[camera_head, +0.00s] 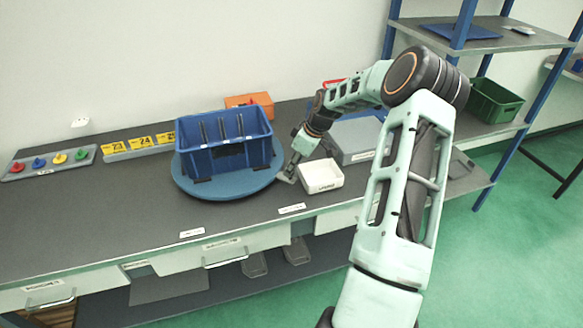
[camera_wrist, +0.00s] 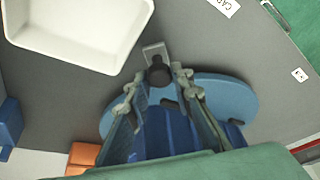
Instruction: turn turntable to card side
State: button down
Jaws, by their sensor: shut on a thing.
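The turntable (camera_head: 262,180) is a blue disc on the grey workbench, with a blue crate (camera_head: 228,158) standing on it. Tall dark dividers or rods show inside the crate. My gripper (camera_head: 290,172) is at the disc's right edge. In the wrist view, the gripper (camera_wrist: 158,80) has its fingers on either side of a black knob (camera_wrist: 160,74) on a grey tab (camera_wrist: 153,50) that sticks out from the turntable's rim (camera_wrist: 240,95). It is shut on this knob. A white label (camera_wrist: 224,6), partly cut off, begins with "CA".
A white tray (camera_head: 321,176) stands close right of my gripper, with a grey box (camera_head: 355,140) behind. An orange box (camera_head: 248,103) is behind the crate. Yellow number cards (camera_head: 141,143) and a board of coloured knobs (camera_head: 50,161) lie left. The bench's front left is clear.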

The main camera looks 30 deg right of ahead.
jog(key=shift+w+d+r, duration=0.15)
jog(key=shift+w+d, duration=0.05)
jog(key=c, duration=1.7)
grip_release()
jog(key=v, duration=1.2)
jog(key=shift+a, duration=0.1)
